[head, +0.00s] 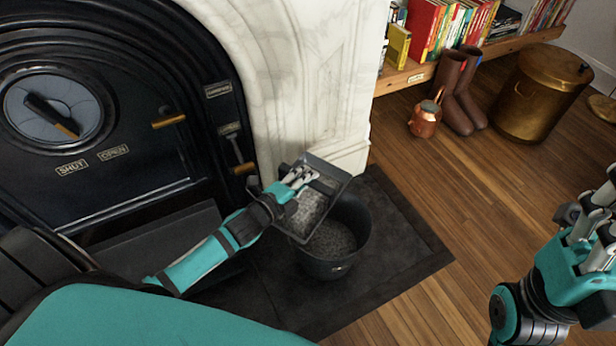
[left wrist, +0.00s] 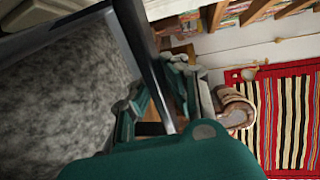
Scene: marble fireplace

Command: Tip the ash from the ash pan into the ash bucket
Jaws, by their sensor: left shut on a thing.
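The ash pan (head: 338,174) is a dark, shallow metal pan held tilted above the black ash bucket (head: 325,269). Grey ash (head: 305,212) lies in the pan and fills much of the left side of the left wrist view (left wrist: 60,95). Grey ash (head: 334,238) also shows inside the bucket. My left gripper (head: 299,178) is shut on the pan; in the left wrist view its fingers (left wrist: 160,103) stand on both sides of the pan wall (left wrist: 146,55). My right gripper (head: 592,225) is at the right edge, away from the pan; its jaw opening is unclear.
The bucket stands on a dark hearth slab (head: 405,235) beside the marble surround (head: 310,85) and black stove front (head: 120,130). A copper kettle (head: 425,121), brown boots (head: 461,90) and a brass bin (head: 540,92) stand behind. Wooden floor at right is clear.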

